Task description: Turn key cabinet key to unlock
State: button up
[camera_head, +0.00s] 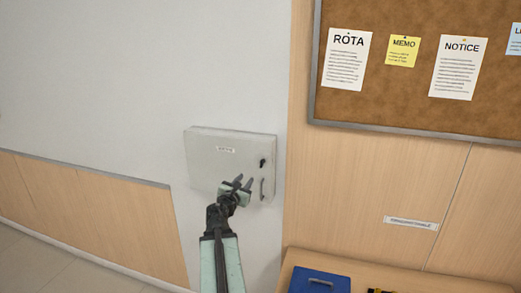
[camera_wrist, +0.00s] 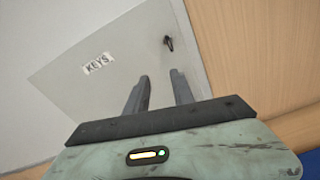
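The key cabinet (camera_head: 205,165) is a pale grey box on the white wall, with its door closed. In the wrist view the cabinet door (camera_wrist: 75,95) carries a KEYS label (camera_wrist: 98,64). A small dark key (camera_head: 262,163) sits in the lock at the door's upper right; it also shows in the wrist view (camera_wrist: 168,43). A metal handle (camera_head: 262,189) is below the key. My gripper (camera_head: 243,181) is in front of the door, below and left of the key. Its two fingers (camera_wrist: 160,80) are apart with nothing between them, and the key is beyond their tips.
A cork board (camera_head: 400,95) with pinned papers hangs on the wood panel at right. Below it a wooden counter (camera_head: 375,280) holds a blue box (camera_head: 318,281). The white wall left of the cabinet is clear.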

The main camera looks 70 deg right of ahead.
aim_at(261, 165)
jog(key=s+d+r+n, duration=0.1)
jog(key=d, duration=0.2)
jog(key=s+d, duration=0.1)
jog(key=d, duration=0.2)
jog(key=s+d+r+n, duration=0.1)
jog(key=d, duration=0.3)
jog(key=shift+r+n+h, duration=0.3)
grip_shut()
